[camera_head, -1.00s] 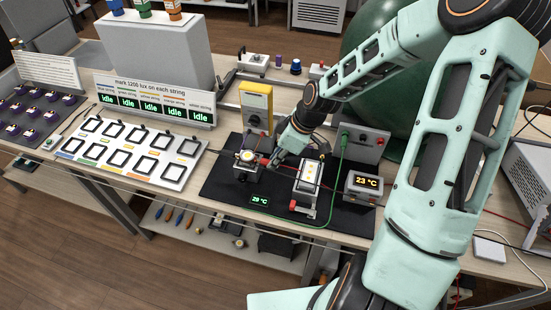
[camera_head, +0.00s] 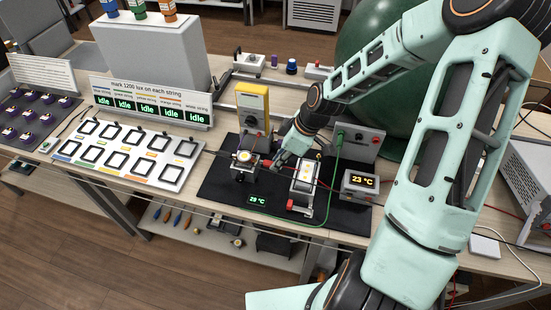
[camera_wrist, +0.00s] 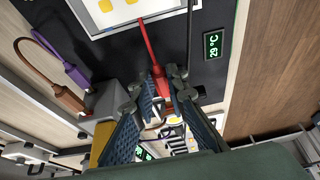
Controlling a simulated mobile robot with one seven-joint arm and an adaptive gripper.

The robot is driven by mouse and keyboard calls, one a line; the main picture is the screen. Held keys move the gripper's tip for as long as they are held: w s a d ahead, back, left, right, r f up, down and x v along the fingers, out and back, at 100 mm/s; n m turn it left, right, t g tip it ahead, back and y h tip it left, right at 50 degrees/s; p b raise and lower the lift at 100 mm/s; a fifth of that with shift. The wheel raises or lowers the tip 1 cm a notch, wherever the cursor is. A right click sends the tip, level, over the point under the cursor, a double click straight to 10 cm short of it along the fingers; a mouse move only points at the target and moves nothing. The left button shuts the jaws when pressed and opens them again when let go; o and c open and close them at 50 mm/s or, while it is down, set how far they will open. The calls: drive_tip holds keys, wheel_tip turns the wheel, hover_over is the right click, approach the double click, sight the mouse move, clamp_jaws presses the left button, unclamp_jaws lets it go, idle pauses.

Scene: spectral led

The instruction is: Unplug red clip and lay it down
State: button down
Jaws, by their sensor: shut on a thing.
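The red clip (camera_wrist: 158,82) is between my fingertips in the wrist view, with its red lead running up and away from it. In the head view a bit of the red clip (camera_head: 265,163) shows at the right side of the small stand with the lit round LED (camera_head: 244,156). My gripper (camera_head: 273,165) reaches down from the right beside that stand. In the wrist view my gripper (camera_wrist: 163,105) is shut on the clip. The fingers hide the clip's front end, so I cannot tell whether it is still plugged in.
A lit white panel box (camera_head: 303,182) stands right of my gripper on the black mat (camera_head: 225,187). A yellow meter (camera_head: 253,105) stands behind. A green lead (camera_head: 337,165) runs to a grey supply (camera_head: 358,141). Brown (camera_wrist: 68,98) and purple (camera_wrist: 77,72) clips show in the wrist view.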

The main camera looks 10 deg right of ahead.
drive_tip(key=shift+s+d, duration=0.25)
drive_tip(key=shift+d, duration=0.3)
drive_tip(key=shift+p, duration=0.3)
drive_tip(key=shift+s+d, duration=0.2)
drive_tip(key=shift+d, duration=0.3)
